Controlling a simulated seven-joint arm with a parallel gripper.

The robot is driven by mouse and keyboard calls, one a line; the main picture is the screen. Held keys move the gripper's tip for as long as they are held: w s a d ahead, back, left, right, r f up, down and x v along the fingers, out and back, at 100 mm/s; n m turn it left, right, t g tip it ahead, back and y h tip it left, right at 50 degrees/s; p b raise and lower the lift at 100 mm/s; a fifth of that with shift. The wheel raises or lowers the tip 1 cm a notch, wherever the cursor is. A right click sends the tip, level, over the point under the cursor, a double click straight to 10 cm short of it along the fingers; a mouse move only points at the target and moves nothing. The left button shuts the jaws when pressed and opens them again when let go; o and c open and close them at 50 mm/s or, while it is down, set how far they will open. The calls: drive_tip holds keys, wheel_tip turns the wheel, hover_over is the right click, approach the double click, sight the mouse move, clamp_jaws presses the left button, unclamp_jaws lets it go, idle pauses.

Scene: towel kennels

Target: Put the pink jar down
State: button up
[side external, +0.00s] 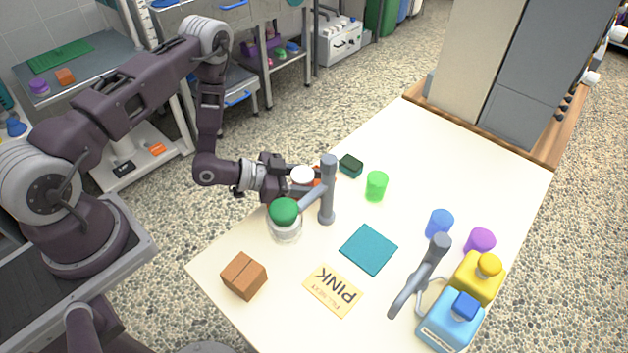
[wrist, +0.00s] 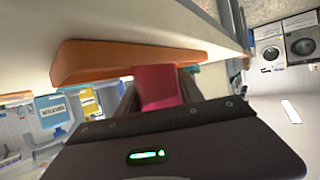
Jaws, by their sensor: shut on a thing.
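My gripper (side external: 300,184) is low over the near left part of the white table, its arm coming in from the left. In the wrist view it is shut on a pink-red thing (wrist: 158,88), which I take to be the pink jar. In the side view a round white top (side external: 303,176) shows at the jaws; the body below it is mostly hidden. I cannot tell whether the jar touches the table. A yellow card (side external: 333,290) reading PINK lies on the table.
A grey post (side external: 327,195) and a green-lidded clear jar (side external: 285,228) stand close to my gripper. An orange thing (wrist: 130,60) lies just beyond the jaws. A teal cloth (side external: 369,249), a brown box (side external: 244,276) and a green cup (side external: 376,186) are nearby.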

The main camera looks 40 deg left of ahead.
drive_tip(key=o, duration=1.2)
